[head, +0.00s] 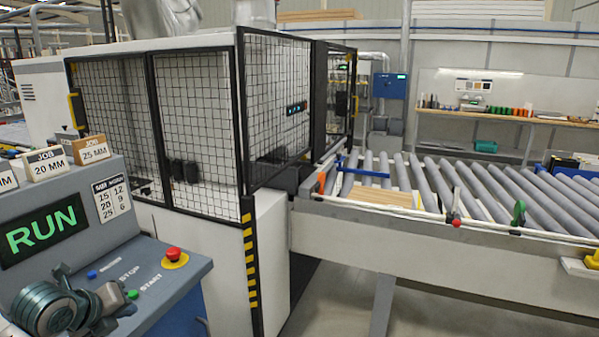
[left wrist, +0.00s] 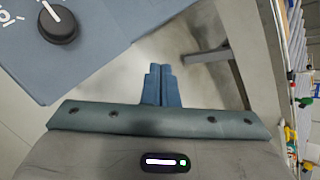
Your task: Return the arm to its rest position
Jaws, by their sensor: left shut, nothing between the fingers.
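My left gripper (left wrist: 161,84) shows in the left wrist view with its two blue fingers together and nothing between them. In the head view my left arm comes in at the lower left, and the gripper (head: 112,299) is over the front part of the control console (head: 190,277). The console's screen (head: 45,231) reads RUN in green. A red stop button (head: 174,254) on a yellow base is to the right of the gripper. In the left wrist view a black knob (left wrist: 58,24) sits on the blue panel, beyond and left of the fingers. My right gripper is in neither view.
Job blocks (head: 46,164) stand on top of the console. A caged machine (head: 200,110) with a striped post is behind it. A roller conveyor (head: 440,186) carries a wooden panel (head: 385,196) at the right. Open floor lies below the conveyor.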

